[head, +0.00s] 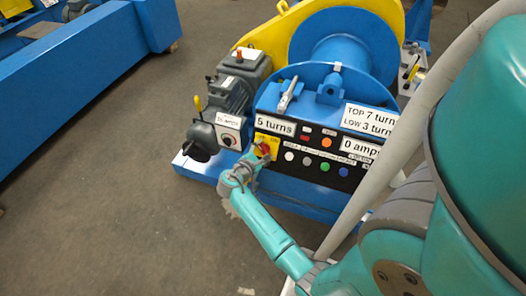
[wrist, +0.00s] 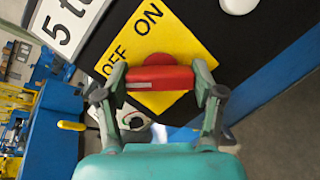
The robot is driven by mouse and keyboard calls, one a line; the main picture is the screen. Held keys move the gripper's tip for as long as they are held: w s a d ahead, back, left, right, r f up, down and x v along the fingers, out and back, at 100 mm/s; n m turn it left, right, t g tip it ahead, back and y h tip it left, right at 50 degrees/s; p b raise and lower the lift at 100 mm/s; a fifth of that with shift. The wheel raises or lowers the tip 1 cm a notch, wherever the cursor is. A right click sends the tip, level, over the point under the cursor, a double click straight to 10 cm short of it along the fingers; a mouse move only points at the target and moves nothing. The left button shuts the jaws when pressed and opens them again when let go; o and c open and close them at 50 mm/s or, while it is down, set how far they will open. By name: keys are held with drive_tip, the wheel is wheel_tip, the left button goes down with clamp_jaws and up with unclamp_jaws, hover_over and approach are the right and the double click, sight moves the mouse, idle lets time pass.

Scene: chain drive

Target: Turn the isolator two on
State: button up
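A red rotary handle (wrist: 160,78) sits on a yellow plate (wrist: 187,38) marked OFF and ON. In the head view the yellow plate (head: 273,143) is at the left end of the black control panel (head: 318,182). The handle lies level across the wrist picture, its white mark at the left end, on the OFF side. My gripper (wrist: 160,84) has one finger at each end of the handle, and both appear to touch it. In the head view my gripper (head: 254,164) reaches the plate from below. I see no label saying isolator two.
A second rotary switch (head: 228,140) on a white plate is on the grey motor (head: 238,88), left of the panel. Coloured buttons (head: 325,167) and turns and amps labels are on the panel. A blue winch drum (head: 345,45) stands behind. Open floor (head: 110,190) lies left.

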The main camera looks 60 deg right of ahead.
drive_tip(key=shift+m, duration=0.5)
drive_tip(key=m+y, duration=0.1)
drive_tip(key=m, duration=0.3)
drive_tip(key=shift+g, duration=0.4)
drive_tip(key=m+y, duration=0.1)
drive_tip(key=m, duration=0.3)
drive_tip(key=shift+m, duration=0.3)
drive_tip(key=m+y, duration=0.1)
drive_tip(key=m, duration=0.7)
drive_tip(key=shift+t+y, duration=0.3)
drive_tip(key=shift+m, duration=0.3)
drive_tip(key=o, duration=1.1)
drive_tip(key=shift+o, duration=0.2)
